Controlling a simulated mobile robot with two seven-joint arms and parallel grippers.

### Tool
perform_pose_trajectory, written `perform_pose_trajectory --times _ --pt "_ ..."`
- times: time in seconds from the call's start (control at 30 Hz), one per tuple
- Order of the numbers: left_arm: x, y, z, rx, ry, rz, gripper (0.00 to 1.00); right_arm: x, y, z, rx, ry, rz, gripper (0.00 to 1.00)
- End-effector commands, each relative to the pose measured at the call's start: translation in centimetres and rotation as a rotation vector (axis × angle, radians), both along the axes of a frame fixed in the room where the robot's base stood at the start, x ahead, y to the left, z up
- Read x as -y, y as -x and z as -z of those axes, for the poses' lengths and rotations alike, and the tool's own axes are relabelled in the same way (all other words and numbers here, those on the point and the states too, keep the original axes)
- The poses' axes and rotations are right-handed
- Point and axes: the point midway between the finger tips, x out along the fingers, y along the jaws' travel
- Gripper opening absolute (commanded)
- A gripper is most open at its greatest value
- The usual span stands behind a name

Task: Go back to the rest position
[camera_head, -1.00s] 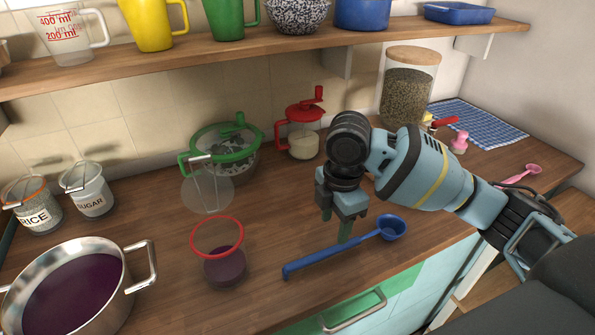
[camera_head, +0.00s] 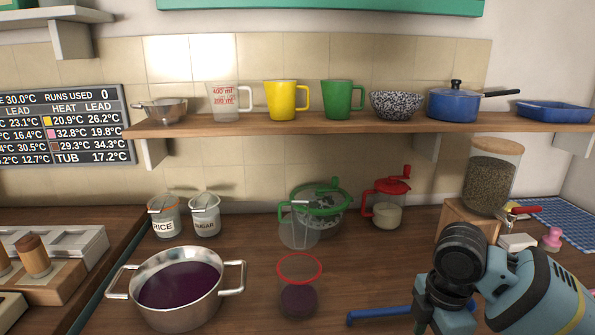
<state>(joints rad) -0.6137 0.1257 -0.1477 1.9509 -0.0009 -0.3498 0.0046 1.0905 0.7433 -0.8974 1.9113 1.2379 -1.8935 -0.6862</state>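My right arm comes in from the lower right, and my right gripper (camera_head: 441,312) hangs at the bottom edge. Its fingertips are cut off or hidden, so its opening does not show. A blue ladle (camera_head: 378,314) lies on the wooden counter, its handle showing just left of the gripper. The rest of the ladle is hidden behind my arm or out of frame, and I cannot tell whether the gripper touches it. My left gripper is not in view.
A pot of purple liquid (camera_head: 180,290) and a red-rimmed clear cup (camera_head: 299,300) stand left of the gripper. A green-rimmed strainer bowl (camera_head: 322,205) and red-lidded jar (camera_head: 388,212) stand behind. A shelf (camera_head: 340,125) with cups and pans runs above.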

Motion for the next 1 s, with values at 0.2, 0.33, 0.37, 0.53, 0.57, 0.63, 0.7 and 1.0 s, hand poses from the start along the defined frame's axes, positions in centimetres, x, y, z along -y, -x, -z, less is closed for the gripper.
perform_pose_trajectory --times 0.2,0.33,0.37,0.53,0.57,0.63,0.7,1.0 --pt "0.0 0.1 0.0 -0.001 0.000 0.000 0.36 -2.8 -0.2 3.6 0.037 -0.105 0.068 0.50" --pt "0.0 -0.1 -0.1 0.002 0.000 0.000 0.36 -4.8 -0.2 6.0 0.064 -0.186 0.133 0.50" --pt "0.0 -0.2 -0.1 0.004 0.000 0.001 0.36 -5.3 -0.2 6.6 0.072 -0.208 0.152 0.50" --pt "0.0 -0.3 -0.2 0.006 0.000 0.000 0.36 -8.2 0.2 10.5 0.112 -0.344 0.282 0.50" --pt "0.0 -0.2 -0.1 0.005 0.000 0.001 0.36 -8.7 0.3 11.2 0.120 -0.370 0.307 0.50" --pt "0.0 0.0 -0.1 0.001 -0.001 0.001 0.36 -9.6 0.6 12.7 0.138 -0.428 0.374 0.50" --pt "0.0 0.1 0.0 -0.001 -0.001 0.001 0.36 -10.4 1.0 14.1 0.157 -0.482 0.443 0.50" --pt "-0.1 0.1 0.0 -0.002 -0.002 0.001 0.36 -11.3 4.1 20.6 0.244 -0.679 0.800 0.50"
